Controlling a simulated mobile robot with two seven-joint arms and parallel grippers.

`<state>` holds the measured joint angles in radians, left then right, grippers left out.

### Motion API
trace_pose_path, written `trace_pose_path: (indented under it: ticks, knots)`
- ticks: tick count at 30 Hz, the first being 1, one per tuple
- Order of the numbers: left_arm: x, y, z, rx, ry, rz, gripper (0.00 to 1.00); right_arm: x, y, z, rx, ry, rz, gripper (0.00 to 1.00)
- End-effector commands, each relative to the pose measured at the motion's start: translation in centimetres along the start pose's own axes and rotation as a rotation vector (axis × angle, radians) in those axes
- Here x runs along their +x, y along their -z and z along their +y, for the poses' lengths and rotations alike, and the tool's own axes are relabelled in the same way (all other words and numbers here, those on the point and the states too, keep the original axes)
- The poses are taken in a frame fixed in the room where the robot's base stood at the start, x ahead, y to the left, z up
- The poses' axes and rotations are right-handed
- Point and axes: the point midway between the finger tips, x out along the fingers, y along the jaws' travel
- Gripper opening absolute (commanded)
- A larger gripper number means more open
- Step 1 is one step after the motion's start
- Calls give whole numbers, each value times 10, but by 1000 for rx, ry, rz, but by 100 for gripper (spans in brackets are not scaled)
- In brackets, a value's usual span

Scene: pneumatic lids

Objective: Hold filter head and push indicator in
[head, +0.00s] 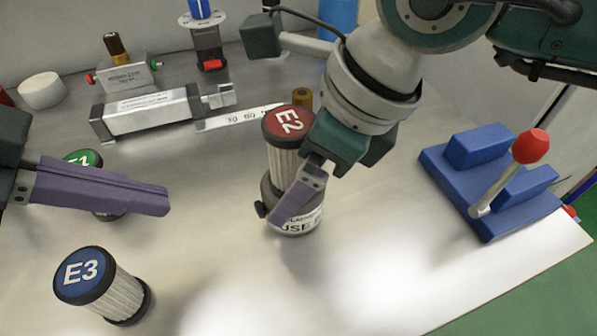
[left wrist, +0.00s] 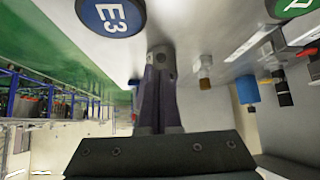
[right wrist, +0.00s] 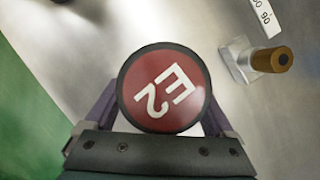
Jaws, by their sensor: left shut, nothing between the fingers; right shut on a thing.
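The filter head (head: 308,222) is a grey round body with a white label, upright on the bench. A black knob, which looks like the indicator (head: 261,209), sticks out of its left side. The red-capped E2 filter (head: 285,160) stands in the head; its cap fills the middle of the right wrist view (right wrist: 163,88). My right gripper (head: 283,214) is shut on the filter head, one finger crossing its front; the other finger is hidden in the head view. My left gripper (head: 166,201) is shut and empty, left of the knob and apart from it.
The blue E3 filter (head: 105,285) stands at front left. A green-capped filter (head: 105,208) is partly hidden behind my left fingers. A blue block fixture with a red-knobbed lever (head: 505,180) is at right. Pneumatic parts (head: 145,112) line the back. The front middle bench is clear.

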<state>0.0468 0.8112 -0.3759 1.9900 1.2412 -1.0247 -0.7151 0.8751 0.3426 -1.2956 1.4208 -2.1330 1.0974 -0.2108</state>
Motion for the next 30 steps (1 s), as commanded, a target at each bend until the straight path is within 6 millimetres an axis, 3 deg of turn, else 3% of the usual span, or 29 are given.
trace_pose_path:
  ticks: [3, 9, 21, 22, 25, 30]
  knots:
    - [-27, -2, 0, 2, 1, -6, 0, 0, -1, 0, 0, 1, -2, 13]
    - [-58, -2, 0, -3, -1, -4, 0, 0, -1, 0, 0, 1, -2, 13]
    - [-69, 0, 0, -1, -1, 1, 0, 0, -1, 0, 0, 1, -2, 13]
    - [-69, 0, 0, -1, -1, 1, 0, 0, -1, 0, 0, 1, -2, 89]
    - [-69, 0, 0, -1, -1, 1, 0, 0, -1, 0, 0, 1, -2, 100]
    - [-69, 0, 0, -1, -1, 0, 0, 0, 0, 0, 0, 0, -1, 100]
